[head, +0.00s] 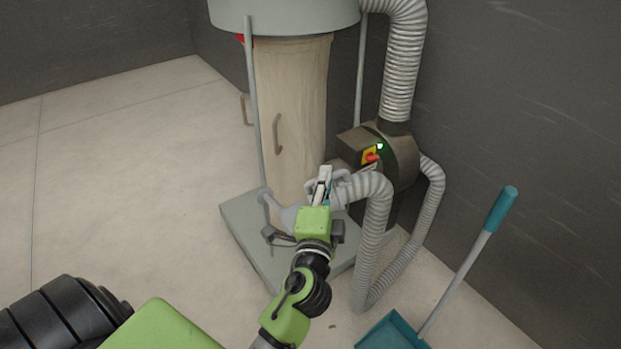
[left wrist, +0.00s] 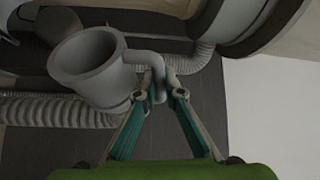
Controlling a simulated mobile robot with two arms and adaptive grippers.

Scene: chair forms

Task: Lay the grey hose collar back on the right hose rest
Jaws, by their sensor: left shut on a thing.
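My left gripper (head: 323,178) is shut on the curved handle of the grey hose collar. In the left wrist view its teal fingers (left wrist: 166,88) close around that handle, and the collar (left wrist: 90,66) is an open grey cup to the left of them. In the head view the collar is mostly hidden behind the gripper, at the end of the grey ribbed hose (head: 372,190). A pale grey shape (head: 285,216) shows left of the gripper, low by the bag; I cannot tell whether it is a hose rest. The right hose rest is not clearly seen. My right gripper is not in view.
A dust extractor with a cloth bag (head: 297,110) stands on a grey base plate (head: 262,246). Its dark motor housing (head: 402,158) has a red switch and green light. Floor at left is clear.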

